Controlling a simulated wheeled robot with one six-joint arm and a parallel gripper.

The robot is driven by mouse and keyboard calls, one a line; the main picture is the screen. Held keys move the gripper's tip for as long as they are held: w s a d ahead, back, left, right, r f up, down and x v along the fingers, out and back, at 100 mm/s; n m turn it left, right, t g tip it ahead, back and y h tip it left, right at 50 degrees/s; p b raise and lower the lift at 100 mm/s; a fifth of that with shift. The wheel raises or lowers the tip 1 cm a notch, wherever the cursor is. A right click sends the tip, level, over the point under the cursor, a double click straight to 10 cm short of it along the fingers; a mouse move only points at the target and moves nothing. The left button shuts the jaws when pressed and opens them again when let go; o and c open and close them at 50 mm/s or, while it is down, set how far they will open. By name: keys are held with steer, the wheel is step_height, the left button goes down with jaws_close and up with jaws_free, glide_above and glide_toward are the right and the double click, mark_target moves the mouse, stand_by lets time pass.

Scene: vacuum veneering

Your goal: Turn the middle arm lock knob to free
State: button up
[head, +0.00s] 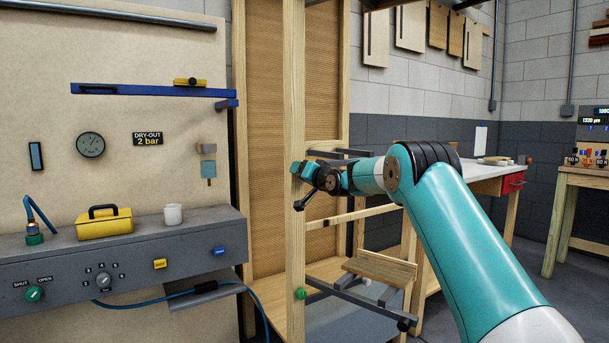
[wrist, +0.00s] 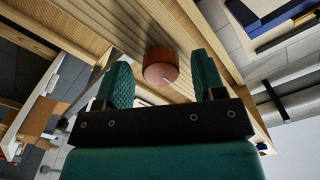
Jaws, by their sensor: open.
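A round orange-red knob (wrist: 161,70) with a short pale mark on its face sits on a wooden post in the wrist view. My gripper (wrist: 162,62) is open, one green finger on each side of the knob. I see gaps beside the knob and cannot tell any contact. In the head view my gripper (head: 298,169) is at the upright wooden post (head: 294,90), at mid height, and it hides the knob there. A green knob (head: 301,293) sits lower on the same post.
Dark arms reach out from the rack, one behind my gripper (head: 340,153) and one lower (head: 362,304). A wooden board (head: 380,268) is by the lower arm. At left is a grey control panel (head: 130,262) with a yellow box (head: 104,226) and a white cup (head: 173,214).

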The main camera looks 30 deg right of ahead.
steer(key=s+b, duration=0.1)
steer(key=s, duration=1.6)
steer(key=shift+s+d, duration=0.2)
steer(key=shift+d, duration=0.1)
